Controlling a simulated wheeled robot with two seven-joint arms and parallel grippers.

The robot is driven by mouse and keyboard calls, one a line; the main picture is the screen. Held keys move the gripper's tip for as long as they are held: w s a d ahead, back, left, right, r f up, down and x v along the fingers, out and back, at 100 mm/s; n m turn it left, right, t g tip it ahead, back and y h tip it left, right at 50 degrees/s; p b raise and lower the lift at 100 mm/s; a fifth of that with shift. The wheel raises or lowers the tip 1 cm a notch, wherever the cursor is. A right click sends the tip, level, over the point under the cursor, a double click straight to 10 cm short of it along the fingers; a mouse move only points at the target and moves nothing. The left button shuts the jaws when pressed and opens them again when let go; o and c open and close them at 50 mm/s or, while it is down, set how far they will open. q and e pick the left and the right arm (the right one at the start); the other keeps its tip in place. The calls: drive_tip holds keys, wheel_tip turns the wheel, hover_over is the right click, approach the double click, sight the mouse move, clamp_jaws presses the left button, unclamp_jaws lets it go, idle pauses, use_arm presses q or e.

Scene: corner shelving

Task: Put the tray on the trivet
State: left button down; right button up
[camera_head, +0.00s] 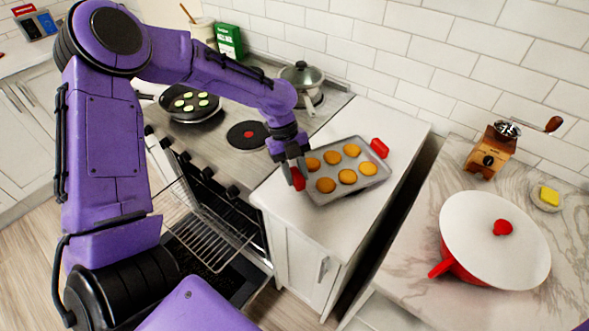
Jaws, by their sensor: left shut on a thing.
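The tray (377,176) is a grey metal baking sheet with several golden cookies and a red grip at each of two ends. It is over the white counter between the stove and the marble counter, roughly level. I cannot tell whether it touches the surface. My left gripper (294,175) is shut on the tray's near-left red grip. The other red grip (379,147) is free at the far right end. I see no trivet; any trivet under the tray is hidden. My right gripper is out of view.
The oven door is open, with a wire rack (212,226) showing. A pan (190,104) with food and a lidded pot (302,78) are on the stove. A red pot with a white lid (490,240) and a coffee grinder (490,150) stand on the marble counter, across a dark gap.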

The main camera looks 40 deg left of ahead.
use_arm(q)
drive_tip(key=c, duration=0.8)
unclamp_jaws()
drive_tip(key=shift+s, duration=0.1)
drive_tip(key=shift+r, duration=0.1)
drive_tip(key=shift+a+r, duration=0.15)
drive_tip(key=shift+r, duration=0.15)
drive_tip(key=b+v, duration=0.1)
drive_tip(key=v, duration=1)
drive_tip(key=shift+r+b, duration=0.15)
drive_tip(key=shift+b, duration=0.2)
